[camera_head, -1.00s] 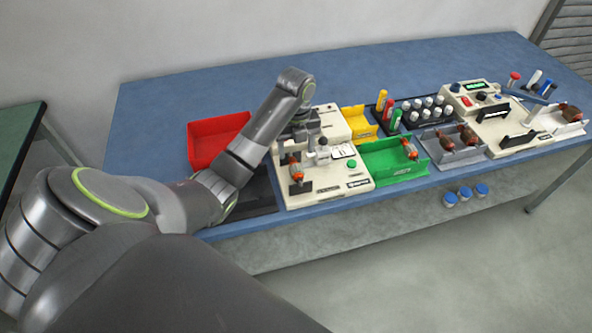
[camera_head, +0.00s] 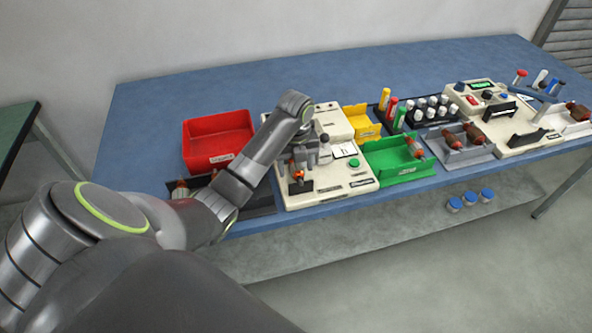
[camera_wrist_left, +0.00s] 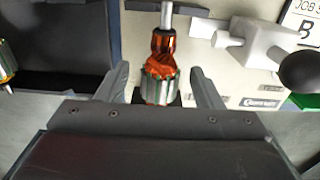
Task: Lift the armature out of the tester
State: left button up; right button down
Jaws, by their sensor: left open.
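The armature (camera_wrist_left: 158,70) has a steel shaft, an orange-copper winding and a grey slotted core. It stands in the beige tester (camera_head: 330,186) with the green button; its lower end is hidden behind my gripper body in the left wrist view. My left gripper (camera_wrist_left: 160,85) is open, with one finger on each side of the armature and a gap visible on both sides. In the head view my left gripper (camera_head: 299,168) is low over the tester's front left, and the armature is mostly covered there. My right gripper is not in view.
A red bin (camera_head: 217,143) stands behind my left forearm, and a dark tray (camera_head: 262,203) holding armatures lies under it. A green bin (camera_head: 398,165) with an armature is right of the tester. A white lever with a black knob (camera_wrist_left: 298,71) is close right of the gripper.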

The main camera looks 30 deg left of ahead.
pick_arm(q)
jog(key=c, duration=1.2)
jog(key=shift+r, duration=0.2)
